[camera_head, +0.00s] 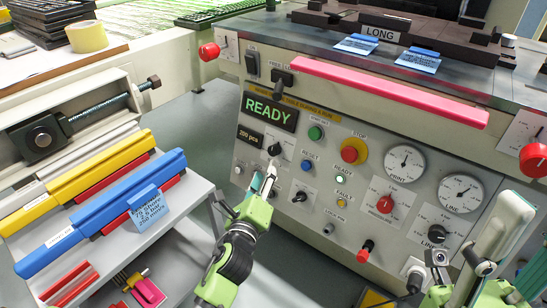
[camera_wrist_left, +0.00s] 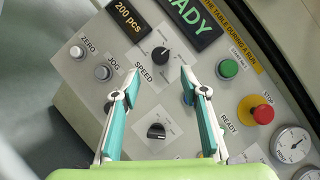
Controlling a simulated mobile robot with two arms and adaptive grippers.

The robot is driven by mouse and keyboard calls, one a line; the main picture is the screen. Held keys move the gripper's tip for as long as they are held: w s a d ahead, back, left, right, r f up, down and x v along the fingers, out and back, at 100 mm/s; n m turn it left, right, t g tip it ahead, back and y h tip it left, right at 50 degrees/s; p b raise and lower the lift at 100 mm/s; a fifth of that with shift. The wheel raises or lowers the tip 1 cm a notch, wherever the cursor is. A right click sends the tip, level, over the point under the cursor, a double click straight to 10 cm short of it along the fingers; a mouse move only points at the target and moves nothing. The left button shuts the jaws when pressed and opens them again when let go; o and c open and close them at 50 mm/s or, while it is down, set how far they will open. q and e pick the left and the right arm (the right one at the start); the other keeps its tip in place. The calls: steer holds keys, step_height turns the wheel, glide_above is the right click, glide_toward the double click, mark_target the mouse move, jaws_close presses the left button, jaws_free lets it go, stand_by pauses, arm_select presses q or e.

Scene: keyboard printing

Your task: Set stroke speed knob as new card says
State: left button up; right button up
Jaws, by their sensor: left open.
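The stroke speed knob is the black knob (camera_head: 274,150) under the "200 pcs" display; in the left wrist view the knob (camera_wrist_left: 160,54) sits beside the word SPEED. My left gripper (camera_head: 267,180) is open just below it. In its wrist view the two teal-lined fingers (camera_wrist_left: 160,80) stand apart, with the knob between and beyond their tips, not touched. A blue handwritten card (camera_head: 150,208) hangs at the left rack; its writing is too small to read surely. Two more blue cards (camera_head: 358,43) (camera_head: 418,60) lie on the machine top. My right gripper (camera_head: 460,264) is at lower right, its jaws unclear.
The display (camera_head: 270,110) reads READY. A second black knob (camera_wrist_left: 156,131) lies between my left fingers in the wrist view. Red stop button (camera_head: 353,151), gauges (camera_head: 404,162) and a red pressure knob (camera_head: 385,203) are to the right. A pink bar (camera_head: 390,92) runs above the panel.

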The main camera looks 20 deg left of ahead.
mark_target(273, 153)
arm_select(q)
steer(key=w+b, duration=0.1)
steer(key=w, duration=0.7)
steer(key=shift+a+b, duration=0.2)
steer(key=shift+b, duration=0.2)
steer(key=c, duration=1.1)
